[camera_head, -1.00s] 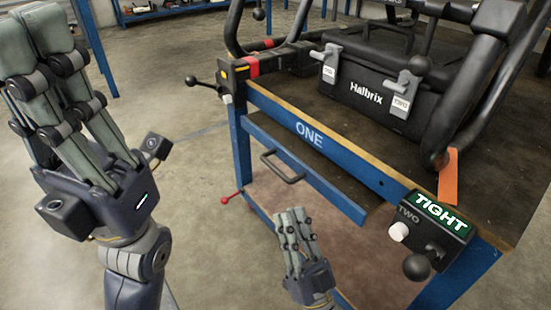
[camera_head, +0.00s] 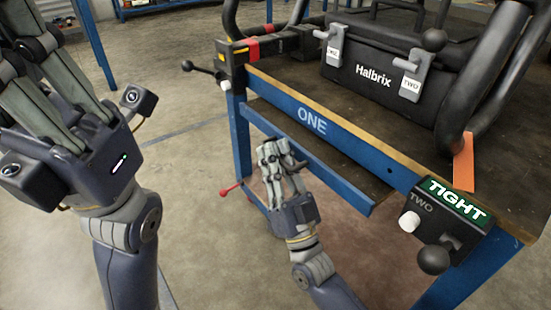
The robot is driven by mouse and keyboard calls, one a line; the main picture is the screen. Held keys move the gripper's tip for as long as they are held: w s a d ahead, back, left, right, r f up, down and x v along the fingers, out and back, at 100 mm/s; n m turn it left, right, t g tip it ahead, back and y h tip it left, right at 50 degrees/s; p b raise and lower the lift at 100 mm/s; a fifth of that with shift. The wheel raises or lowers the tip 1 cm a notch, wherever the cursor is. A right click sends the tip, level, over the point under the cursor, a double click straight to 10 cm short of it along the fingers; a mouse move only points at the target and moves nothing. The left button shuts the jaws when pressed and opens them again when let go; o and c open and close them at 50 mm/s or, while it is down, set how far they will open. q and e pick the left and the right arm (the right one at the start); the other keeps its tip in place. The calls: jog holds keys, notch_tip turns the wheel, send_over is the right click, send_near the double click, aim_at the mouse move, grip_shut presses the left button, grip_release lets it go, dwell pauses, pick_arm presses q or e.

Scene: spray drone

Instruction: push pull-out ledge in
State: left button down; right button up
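The pull-out ledge (camera_head: 343,192) is a dark board with a blue front strip. It sticks out below the blue front rail of the bench (camera_head: 352,143) marked ONE. My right gripper (camera_head: 279,152) is in front of the left half of the ledge's front, with its fingers close together and pointing up at it. It hides the ledge's handle, and I cannot tell whether it touches the ledge. My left gripper (camera_head: 30,75) is raised at the left, away from the bench, with its fingertips cut off by the frame's edge.
A black Halbrix case (camera_head: 375,85) and black tube frames stand on the bench. A TIGHT/TWO clamp block (camera_head: 445,212) with a black knob sits at the right corner.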

aim_at(298, 158)
grip_shut()
jog(key=w+d, duration=0.2)
jog(key=d, duration=0.1)
jog(key=shift+w+d, duration=0.3)
jog(key=shift+w, duration=0.05)
jog(key=shift+d, duration=0.1)
grip_release()
jog(key=shift+f, duration=0.1)
jog(key=v, duration=1.2)
